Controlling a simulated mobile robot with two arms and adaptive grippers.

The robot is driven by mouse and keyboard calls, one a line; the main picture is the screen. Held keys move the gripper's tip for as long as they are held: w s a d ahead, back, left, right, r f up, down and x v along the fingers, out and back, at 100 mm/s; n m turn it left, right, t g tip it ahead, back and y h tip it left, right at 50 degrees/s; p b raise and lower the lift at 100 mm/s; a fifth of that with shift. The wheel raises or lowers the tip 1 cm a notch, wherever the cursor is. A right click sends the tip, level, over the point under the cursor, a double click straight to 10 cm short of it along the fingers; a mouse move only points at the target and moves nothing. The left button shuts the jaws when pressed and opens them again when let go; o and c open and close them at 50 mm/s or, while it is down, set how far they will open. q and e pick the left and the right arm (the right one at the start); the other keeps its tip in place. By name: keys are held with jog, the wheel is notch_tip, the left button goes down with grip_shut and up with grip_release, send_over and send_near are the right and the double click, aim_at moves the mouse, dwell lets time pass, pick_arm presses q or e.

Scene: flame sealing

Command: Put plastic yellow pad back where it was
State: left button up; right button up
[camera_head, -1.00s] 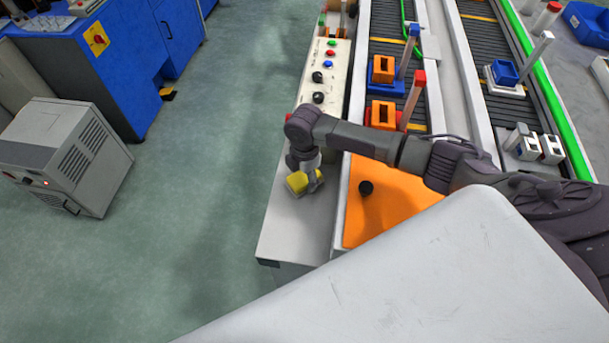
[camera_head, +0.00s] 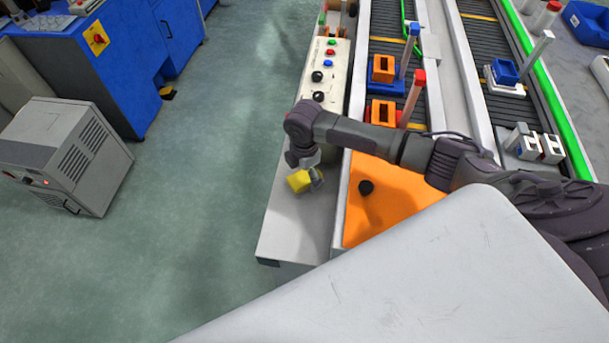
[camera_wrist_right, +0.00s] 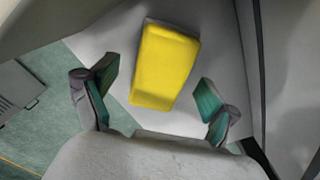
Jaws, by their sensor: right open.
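The yellow pad (camera_head: 299,181) lies on the light grey ledge (camera_head: 288,232) beside the orange panel. In the right wrist view the pad (camera_wrist_right: 165,65) shows whole, as a yellow block on the pale surface. My right gripper (camera_head: 309,182) is above the ledge, close over the pad. In the right wrist view its two green-lined fingers (camera_wrist_right: 158,88) are spread wide, and the pad shows between and beyond them with space on both sides. The gripper is empty. My left gripper is out of view.
An orange panel (camera_head: 385,205) with a black knob (camera_head: 366,187) is right of the ledge. A control box with coloured buttons (camera_head: 325,70) stands behind. Conveyors (camera_head: 389,30) with orange and blue parts run farther back.

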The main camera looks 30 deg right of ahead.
aim_at(304, 176)
notch_tip(304, 176, up, 11)
dwell(0.3)
dwell(0.5)
